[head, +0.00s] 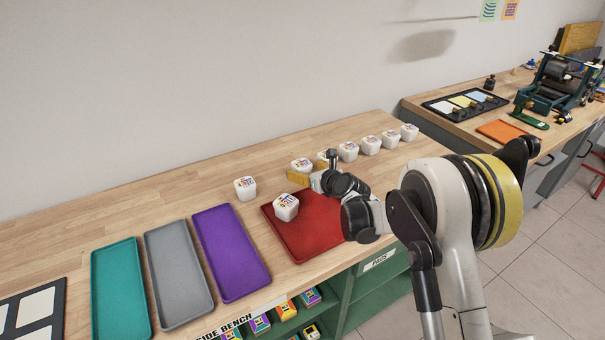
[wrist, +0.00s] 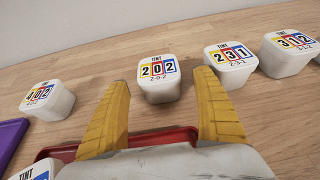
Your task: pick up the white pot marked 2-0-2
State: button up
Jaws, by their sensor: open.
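The white pot marked 2-0-2 (wrist: 160,90) stands upright on the wooden bench, with a yellow, red and blue label on its lid. It also shows in the head view (head: 302,164), partly covered by a yellow finger. My gripper (wrist: 160,78) is open. In the wrist view its two yellow fingers reach toward the pot, one on each side, with visible gaps. I cannot tell how far the tips reach along the pot. In the head view my gripper (head: 312,177) is low over the red tray's far edge.
Pot 4-0-2 (wrist: 50,102) stands to the left and pot 2-3-1 (wrist: 231,68) close beyond the right finger. Pot 3-1-2 (wrist: 288,55) is farther right. Another pot (head: 286,207) sits on the red tray (head: 300,246). Purple (head: 230,255), grey and teal trays lie left.

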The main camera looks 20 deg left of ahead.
jog(key=x, duration=0.3)
jog(key=shift+b, duration=0.35)
jog(key=c, duration=1.3)
jog(key=shift+c, duration=0.2)
